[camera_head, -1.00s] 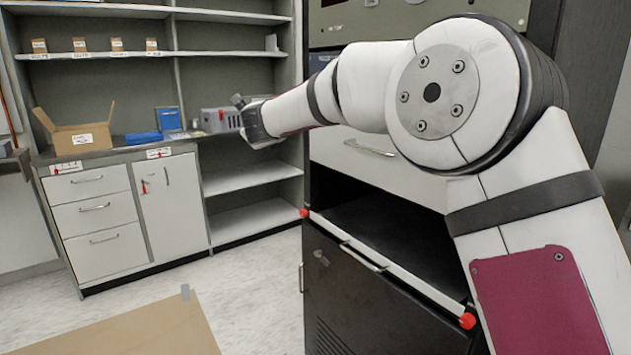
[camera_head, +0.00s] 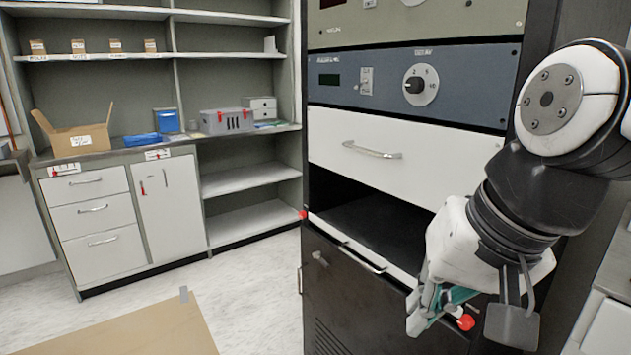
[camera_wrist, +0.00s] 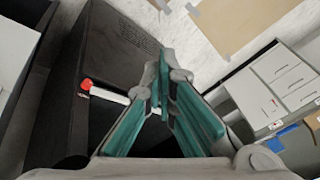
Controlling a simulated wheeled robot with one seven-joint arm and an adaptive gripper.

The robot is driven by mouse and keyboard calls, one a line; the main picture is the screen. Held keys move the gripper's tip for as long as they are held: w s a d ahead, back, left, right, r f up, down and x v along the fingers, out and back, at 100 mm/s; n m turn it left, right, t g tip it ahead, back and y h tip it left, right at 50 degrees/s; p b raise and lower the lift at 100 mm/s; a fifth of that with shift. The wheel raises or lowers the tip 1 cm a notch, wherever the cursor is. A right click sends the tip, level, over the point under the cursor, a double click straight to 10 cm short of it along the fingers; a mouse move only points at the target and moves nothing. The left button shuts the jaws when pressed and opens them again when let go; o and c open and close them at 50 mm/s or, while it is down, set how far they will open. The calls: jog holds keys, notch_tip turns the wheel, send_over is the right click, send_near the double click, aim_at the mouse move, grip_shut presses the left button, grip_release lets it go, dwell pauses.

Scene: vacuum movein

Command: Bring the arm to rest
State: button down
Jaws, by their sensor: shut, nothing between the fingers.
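My arm is folded at the right side of the head view, in front of the rack (camera_head: 385,320). My gripper (camera_head: 418,318) points down and to the left beside the rack's lower black section, near the red knob at its right edge. In the wrist view my gripper (camera_wrist: 163,75) shows its teal-lined fingers converging at the tips, shut with nothing between them. Whether my gripper touches the rack cannot be told from these views.
The rack holds a white drawer (camera_head: 370,150), a blue-grey instrument panel (camera_head: 460,82) and an open black bay (camera_head: 380,225). Shelves at the left carry an open cardboard box (camera_head: 80,138) and a grey toolbox (camera_head: 226,121). A brown sheet (camera_head: 135,330) lies on the otherwise clear floor.

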jog(key=s+d+f+n+g+h, duration=0.1)
jog(key=s+d+f+g, duration=0.2)
jog(key=s, duration=0.4)
jog(key=s+d+f+n+h, duration=0.1)
jog(key=s+d+f, duration=0.1)
jog(key=s+d, duration=0.45)
notch_tip(320, 180, up, 21)
jog(key=a+t+p, duration=0.2)
jog(key=t+p, duration=0.1)
jog(key=p, duration=1.7)
jog(key=shift+s, duration=0.35)
